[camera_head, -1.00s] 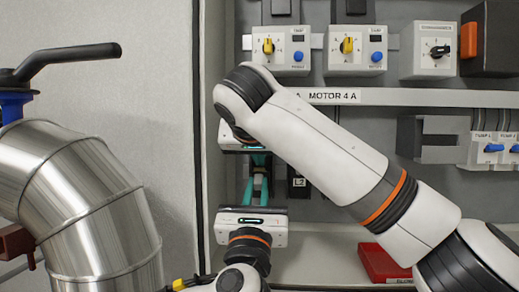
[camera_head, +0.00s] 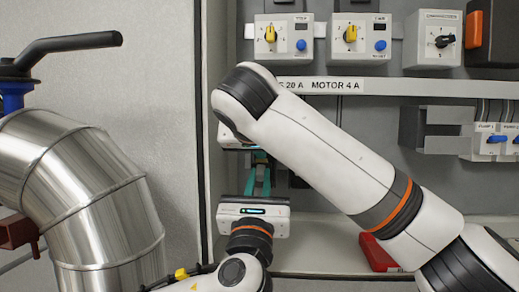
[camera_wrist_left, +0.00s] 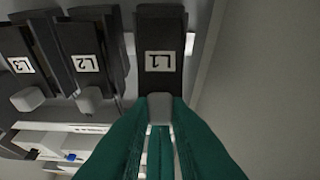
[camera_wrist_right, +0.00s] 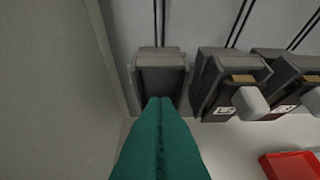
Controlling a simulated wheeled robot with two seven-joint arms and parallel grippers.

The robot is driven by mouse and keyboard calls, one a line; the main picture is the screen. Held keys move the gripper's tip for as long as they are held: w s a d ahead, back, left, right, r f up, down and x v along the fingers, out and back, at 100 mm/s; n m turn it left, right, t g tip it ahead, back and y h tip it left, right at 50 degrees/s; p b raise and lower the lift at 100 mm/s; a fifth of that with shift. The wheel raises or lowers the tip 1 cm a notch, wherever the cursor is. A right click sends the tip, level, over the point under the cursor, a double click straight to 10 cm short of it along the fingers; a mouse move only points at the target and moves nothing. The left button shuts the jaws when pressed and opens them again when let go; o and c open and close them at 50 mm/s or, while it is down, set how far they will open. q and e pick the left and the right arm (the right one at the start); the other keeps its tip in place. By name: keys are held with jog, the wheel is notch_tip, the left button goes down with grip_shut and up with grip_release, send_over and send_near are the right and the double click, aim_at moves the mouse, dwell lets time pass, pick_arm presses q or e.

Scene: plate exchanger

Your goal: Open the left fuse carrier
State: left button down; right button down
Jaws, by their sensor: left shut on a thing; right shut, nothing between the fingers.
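The left fuse carrier is the dark block marked L1 (camera_wrist_left: 160,58), with a small grey grip tab (camera_wrist_left: 160,106) at its lower end in the left wrist view. My left gripper (camera_wrist_left: 160,122) is shut on that tab. Its teal fingers also show in the head view (camera_head: 258,180). My right gripper (camera_wrist_right: 160,104) is shut and empty, its fingertips in front of the leftmost carrier block (camera_wrist_right: 160,75) in the right wrist view. They hide that block's lower part. My right forearm covers most of the fuse row in the head view. I cannot tell how far the L1 carrier is tilted.
Carriers L2 (camera_wrist_left: 87,62) and L3 (camera_wrist_left: 22,66) stand close beside L1, with protruding tabs. A cabinet side wall (camera_wrist_right: 60,70) is close on L1's other side. A red box (camera_head: 378,252) sits on the cabinet floor. A metal pipe (camera_head: 85,190) stands outside, at left.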

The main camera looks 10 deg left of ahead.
pick_arm(q)
jog(key=c, duration=1.4)
grip_release()
jog(key=shift+w+a+r, duration=0.1)
jog(key=shift+a+r, duration=0.05)
jog(key=shift+r, duration=0.05)
pick_arm(e)
jog(key=shift+s+a+f, duration=0.2)
jog(key=shift+f, duration=0.1)
pick_arm(q)
jog(key=shift+o, duration=0.2)
pick_arm(e)
jog(key=shift+a, duration=0.15)
jog(key=shift+r, duration=0.1)
pick_arm(q)
jog(key=shift+s+f, duration=0.1)
jog(key=shift+s, duration=0.1)
pick_arm(e)
jog(key=shift+d, duration=0.2)
